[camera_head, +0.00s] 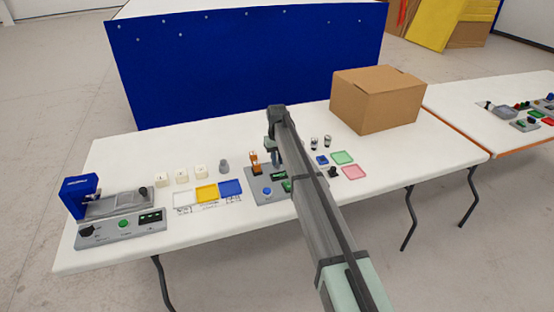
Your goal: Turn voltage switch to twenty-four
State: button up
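A grey panel (255,198) on the white table carries a blue button (267,191), small green displays and a black knob (332,171) at its right end. A grey device (120,225) at the left end has another black knob (87,230) and a green button. The labels are too small to read, so I cannot tell which knob is the voltage switch. My gripper (274,157) is above the panel, left of its black knob. Its fingers are seen edge-on and too small to tell open from shut. My arm hides the middle of the panel.
White blocks (181,176), coloured trays (206,192) and a grey peg stand left of the panel. Green (342,158) and pink (354,172) squares lie right of it. A cardboard box (377,98) stands at the back right. The table's front right is clear.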

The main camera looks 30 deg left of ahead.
grip_shut()
jog(key=m, duration=1.1)
jog(key=shift+m, duration=0.4)
dwell(0.6)
jog(key=shift+o, duration=1.9)
grip_release()
notch_tip(320, 180, up, 14)
